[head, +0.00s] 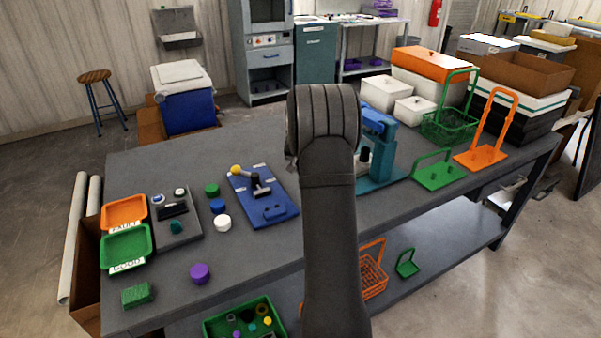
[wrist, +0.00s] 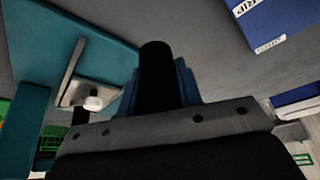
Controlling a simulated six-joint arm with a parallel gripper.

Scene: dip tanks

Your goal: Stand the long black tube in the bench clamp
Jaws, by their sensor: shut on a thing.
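A long black tube (wrist: 155,62) stands out from between the blue finger pads of my gripper (wrist: 158,88) in the wrist view. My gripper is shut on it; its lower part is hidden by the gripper. In the head view my arm covers the gripper and the tube. A blue plate with a black clamp and yellow knob (head: 262,194) lies on the bench left of my arm. I cannot tell whether this is the bench clamp. The tube shows no contact with a clamp.
A teal and blue machine (head: 385,160) stands right of my arm; teal parts (wrist: 95,45) fill the wrist view's left side. Green (head: 437,172) and orange (head: 482,155) racks stand at the bench's right. Purple cap (head: 200,273) lies front left.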

